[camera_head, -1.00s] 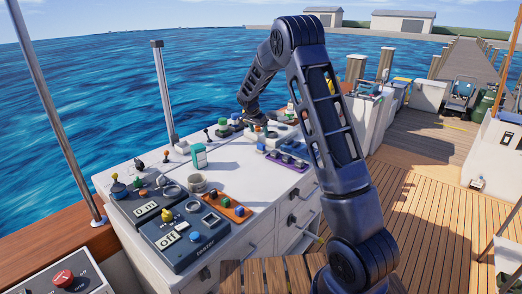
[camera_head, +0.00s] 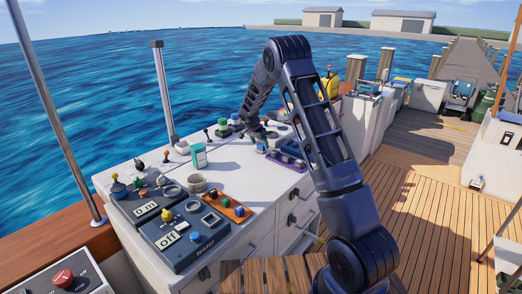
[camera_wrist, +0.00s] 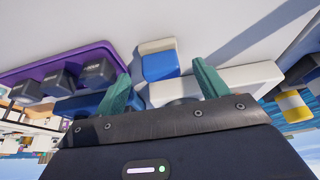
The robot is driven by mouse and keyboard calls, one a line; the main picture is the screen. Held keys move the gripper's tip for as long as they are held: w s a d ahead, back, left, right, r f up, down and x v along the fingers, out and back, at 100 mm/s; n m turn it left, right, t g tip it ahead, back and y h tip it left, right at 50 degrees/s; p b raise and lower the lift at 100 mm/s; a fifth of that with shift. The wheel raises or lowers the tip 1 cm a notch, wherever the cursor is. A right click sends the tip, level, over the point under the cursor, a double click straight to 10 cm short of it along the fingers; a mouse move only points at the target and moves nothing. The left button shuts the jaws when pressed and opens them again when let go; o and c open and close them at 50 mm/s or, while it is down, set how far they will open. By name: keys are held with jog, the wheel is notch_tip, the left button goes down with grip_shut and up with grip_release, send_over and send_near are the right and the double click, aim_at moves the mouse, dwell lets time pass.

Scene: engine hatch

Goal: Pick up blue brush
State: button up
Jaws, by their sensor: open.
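My gripper (camera_wrist: 163,70) is open in the wrist view, with its two green fingers apart. A small blue block-like piece with cream parts (camera_wrist: 158,66) lies beyond and between the fingertips, apparently not held; it may be the blue brush, but I cannot be sure. In the head view a small blue piece (camera_head: 261,148) shows on the white counter close to my gripper (camera_head: 262,137), beside the purple tray. The fingers are too small and dark there to make out.
The purple tray (camera_wrist: 62,55) with dark blocks is left of the fingers in the wrist view. A pale bar (camera_wrist: 240,78) lies at right. In the head view, the white counter (camera_head: 235,170) also carries a teal box (camera_head: 198,156) and grey testers (camera_head: 186,240).

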aim_at(261, 144)
jog(key=x, duration=0.3)
jog(key=shift+w+f, duration=0.15)
jog(key=shift+f, duration=0.05)
jog(key=shift+c, duration=0.4)
jog(key=c, duration=1)
jog(key=shift+r, duration=0.1)
